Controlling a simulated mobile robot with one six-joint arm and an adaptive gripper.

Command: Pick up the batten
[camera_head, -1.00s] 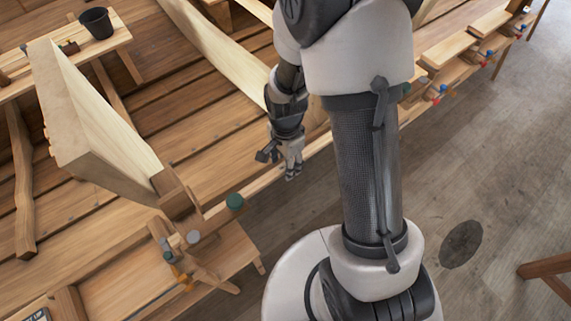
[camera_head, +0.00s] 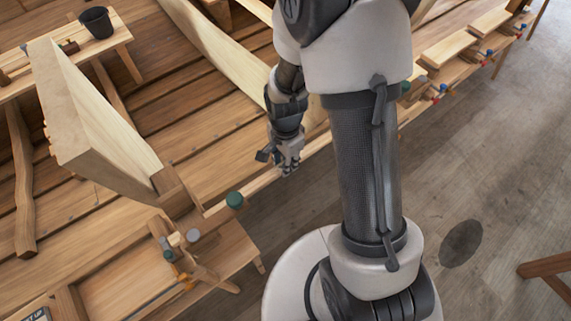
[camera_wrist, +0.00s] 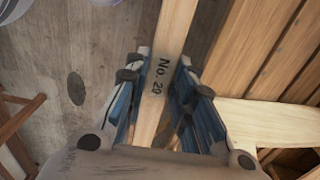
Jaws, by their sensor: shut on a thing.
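The batten is a long, pale wooden strip marked "No. 29", and it runs up the middle of the wrist view (camera_wrist: 172,40). In the head view, part of the batten (camera_head: 254,186) shows as a narrow strip along the near edge of the hull. My gripper (camera_wrist: 158,76) has its two blue-sided fingers on either side of the batten by the lettering and is shut on it. In the head view my gripper (camera_head: 286,166) points down at the strip. The contact itself is too small to make out there.
The planked hull (camera_head: 150,110) fills the left, with a broad board (camera_head: 95,120) standing in it. A black bucket (camera_head: 97,22) stands on a bench at upper left. Open floor (camera_head: 500,170) lies to the right.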

